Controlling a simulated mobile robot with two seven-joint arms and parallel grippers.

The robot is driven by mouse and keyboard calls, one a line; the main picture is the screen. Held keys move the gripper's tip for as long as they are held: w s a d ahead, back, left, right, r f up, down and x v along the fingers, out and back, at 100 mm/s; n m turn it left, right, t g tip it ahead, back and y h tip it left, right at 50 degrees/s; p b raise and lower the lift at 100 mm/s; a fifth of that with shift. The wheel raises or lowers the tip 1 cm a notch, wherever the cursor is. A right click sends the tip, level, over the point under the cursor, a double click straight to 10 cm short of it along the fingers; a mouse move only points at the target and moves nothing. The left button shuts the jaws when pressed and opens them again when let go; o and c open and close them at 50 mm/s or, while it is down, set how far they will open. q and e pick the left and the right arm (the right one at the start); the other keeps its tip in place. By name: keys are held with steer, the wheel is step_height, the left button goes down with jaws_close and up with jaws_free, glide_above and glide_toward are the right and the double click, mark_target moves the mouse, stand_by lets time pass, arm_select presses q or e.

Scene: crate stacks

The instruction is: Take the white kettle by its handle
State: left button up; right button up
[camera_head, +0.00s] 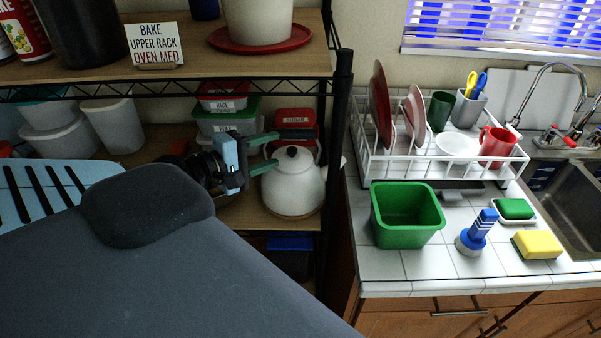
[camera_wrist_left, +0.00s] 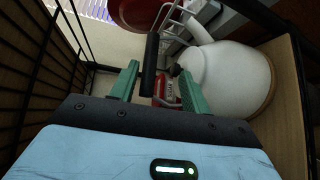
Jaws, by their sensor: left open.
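The white kettle (camera_head: 293,192) stands upright on the lower wooden shelf, its spout to the right. It also shows at the right of the left wrist view (camera_wrist_left: 237,78). Its dark handle (camera_wrist_left: 150,62) arches over the lid. My left gripper (camera_head: 293,149) is at the kettle's top, reaching in from the left. Its green fingers are open. In the left wrist view the gripper (camera_wrist_left: 158,72) has the handle's dark grip between its fingers, nearer the left one, with a gap to the right one. My left arm hides part of the shelf. My right gripper is out of view.
The upper shelf (camera_head: 190,70) is close above the gripper. A black shelf post (camera_head: 338,140) stands just right of the kettle. Labelled food tubs (camera_head: 228,120) and a red container (camera_head: 296,116) are behind. A counter with a green bin (camera_head: 407,228) and a dish rack (camera_head: 430,170) lies right.

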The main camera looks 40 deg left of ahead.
mark_target(295, 135)
arm_select(q)
steer(key=shift+w+d+r+n, duration=0.1)
steer(key=shift+w+r+n, duration=0.1)
steer(key=shift+w, duration=0.55)
steer(key=shift+w+r+n, duration=0.1)
steer(key=shift+w+r, duration=0.1)
steer(key=shift+w, duration=0.5)
steer(key=shift+a+b+x, duration=0.2)
steer(key=shift+b+x, duration=0.15)
steer(key=shift+x, duration=2.25)
jaws_close()
steer(key=shift+r, duration=0.15)
